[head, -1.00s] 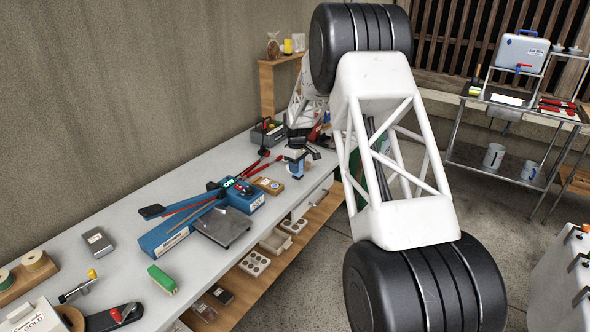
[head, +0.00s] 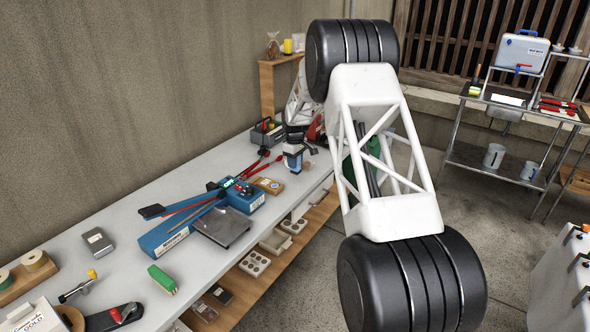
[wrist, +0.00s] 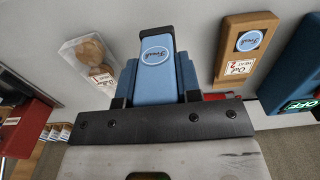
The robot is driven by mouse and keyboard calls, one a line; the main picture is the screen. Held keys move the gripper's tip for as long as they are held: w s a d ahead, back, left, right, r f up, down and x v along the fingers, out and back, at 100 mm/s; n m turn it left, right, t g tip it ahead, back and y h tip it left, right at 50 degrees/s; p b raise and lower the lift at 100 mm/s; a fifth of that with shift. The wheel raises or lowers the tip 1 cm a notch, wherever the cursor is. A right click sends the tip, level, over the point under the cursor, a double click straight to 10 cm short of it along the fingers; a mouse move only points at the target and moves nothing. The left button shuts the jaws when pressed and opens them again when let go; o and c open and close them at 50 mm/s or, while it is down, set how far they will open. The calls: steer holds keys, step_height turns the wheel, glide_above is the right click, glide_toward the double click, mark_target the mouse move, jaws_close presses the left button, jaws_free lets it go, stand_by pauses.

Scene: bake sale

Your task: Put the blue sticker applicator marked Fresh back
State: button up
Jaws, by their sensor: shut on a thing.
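The applicator also shows small in the head view (head: 293,160), below my gripper (head: 294,147) over the far part of the grey table. I cannot tell whether its base touches the table. A brown package (wrist: 246,45) with a "Fresh" sticker and an "Oat 2" label lies to its right in the wrist view.
A clear pack of cookies (wrist: 88,62) is left of the applicator, with a red object (wrist: 25,125) farther left. A dark crate (head: 266,132) stands near the wall. The table's edge is close.

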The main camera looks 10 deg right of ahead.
steer(key=shift+f, duration=1.7)
steer(key=shift+f, duration=0.15)
steer(key=o, duration=0.9)
step_height(320, 180, up, 12)
steer(key=shift+r, duration=0.1)
steer(key=shift+r, duration=0.1)
